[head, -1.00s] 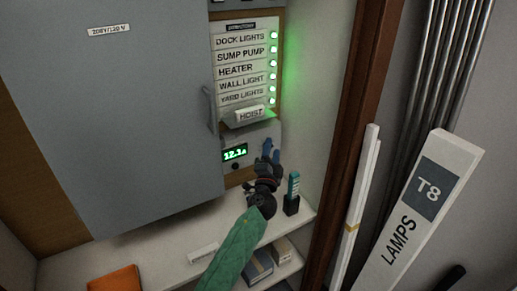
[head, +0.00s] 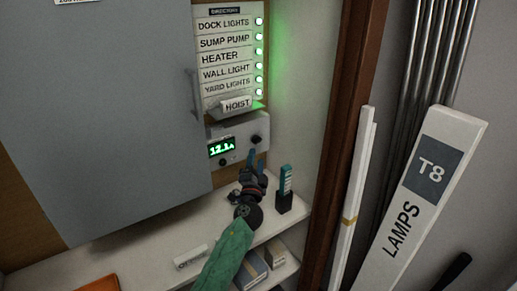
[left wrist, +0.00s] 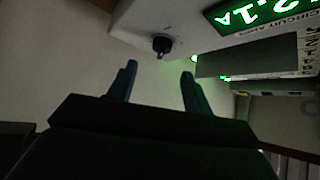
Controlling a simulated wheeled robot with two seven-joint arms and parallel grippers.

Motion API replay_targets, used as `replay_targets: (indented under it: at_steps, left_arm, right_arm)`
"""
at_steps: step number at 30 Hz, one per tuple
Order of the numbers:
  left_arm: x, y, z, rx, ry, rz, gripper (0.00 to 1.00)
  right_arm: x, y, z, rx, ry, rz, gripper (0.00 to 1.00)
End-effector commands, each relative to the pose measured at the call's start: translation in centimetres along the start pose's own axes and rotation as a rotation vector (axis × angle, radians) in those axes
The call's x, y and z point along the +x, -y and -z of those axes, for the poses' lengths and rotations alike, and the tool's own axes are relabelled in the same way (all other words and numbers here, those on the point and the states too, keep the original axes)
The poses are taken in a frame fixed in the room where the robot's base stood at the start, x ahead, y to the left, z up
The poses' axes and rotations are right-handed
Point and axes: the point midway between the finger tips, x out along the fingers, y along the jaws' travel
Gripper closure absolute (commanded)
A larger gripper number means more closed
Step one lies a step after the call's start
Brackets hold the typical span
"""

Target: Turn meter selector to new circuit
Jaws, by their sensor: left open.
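The meter (head: 225,147) is a pale box below the label panel, with a green lit display that reads about 12.1 A. Its dark selector knob (head: 256,140) is on the right of its face. The knob also shows in the left wrist view (left wrist: 161,43), beyond my fingertips and roughly between them. My left gripper (head: 256,158) is open and empty, just below the knob and apart from it; its two fingers show in the left wrist view (left wrist: 158,80). Which way the knob points is too small to tell. My right gripper is not in view.
Label strips (head: 224,55) with several green lamps hang above the meter; the HOIST label (head: 236,104) sticks out. A grey cabinet door (head: 100,110) is at left. A teal-topped item in a black holder (head: 285,190) stands right of my gripper on the white shelf (head: 130,250).

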Motion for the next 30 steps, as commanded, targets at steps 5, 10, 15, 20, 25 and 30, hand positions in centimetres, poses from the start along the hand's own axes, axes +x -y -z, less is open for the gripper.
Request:
replay_targets:
  at_steps: [5, 10, 15, 20, 25, 30]
  left_arm:
    - [2.2, 0.4, 0.2, 0.0, -0.001, 0.001, 0.5]
    - [4.8, 0.3, 0.1, 0.001, 0.0, 0.0, 0.5]
    - [6.6, 0.2, 0.1, 0.0, 0.0, 0.0, 0.5]
    - [7.4, 0.1, 0.1, 0.0, 0.0, 0.0, 0.5]
    - [7.5, 0.1, 0.0, -0.001, 0.0, 0.0, 0.5]
    - [7.5, 0.1, 0.0, 0.0, 0.0, 0.0, 0.61]
  right_arm:
    - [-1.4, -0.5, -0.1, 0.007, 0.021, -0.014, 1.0]
    - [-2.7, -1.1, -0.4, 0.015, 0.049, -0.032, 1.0]
    - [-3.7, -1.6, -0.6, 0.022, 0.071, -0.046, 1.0]
    - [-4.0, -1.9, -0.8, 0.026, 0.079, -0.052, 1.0]
    - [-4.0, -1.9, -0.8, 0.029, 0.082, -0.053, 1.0]
    - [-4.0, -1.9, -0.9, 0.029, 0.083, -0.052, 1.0]
